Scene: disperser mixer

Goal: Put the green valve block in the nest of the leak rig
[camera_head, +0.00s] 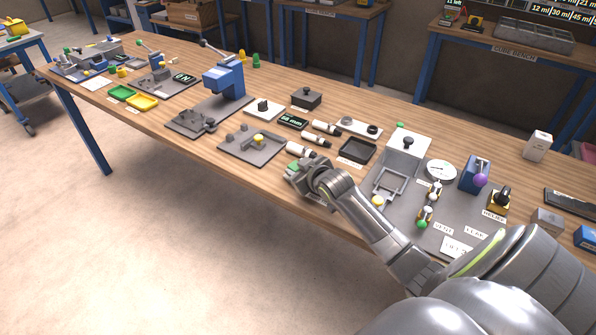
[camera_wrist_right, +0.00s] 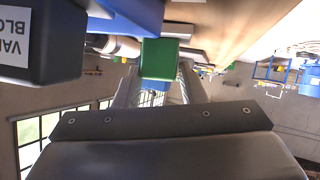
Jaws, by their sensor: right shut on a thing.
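My right gripper (camera_head: 300,178) is at the front edge of the table, left of the leak rig. It is shut on the green valve block (camera_wrist_right: 158,58), which sits between the fingers in the right wrist view. In the head view only a small green part of the block (camera_head: 293,166) shows; the gripper hides the rest. The leak rig (camera_head: 455,207) is a grey plate with a white box (camera_head: 408,149), a round gauge (camera_head: 441,170) and small valves. A pale metal frame (camera_head: 390,183), which looks like the nest, stands before the box and looks empty. My left gripper is out of view.
A dark open tray (camera_head: 357,151) lies behind my right gripper. A lever with a purple ball (camera_head: 480,180) stands on the rig's right. My right forearm crosses the rig's front left.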

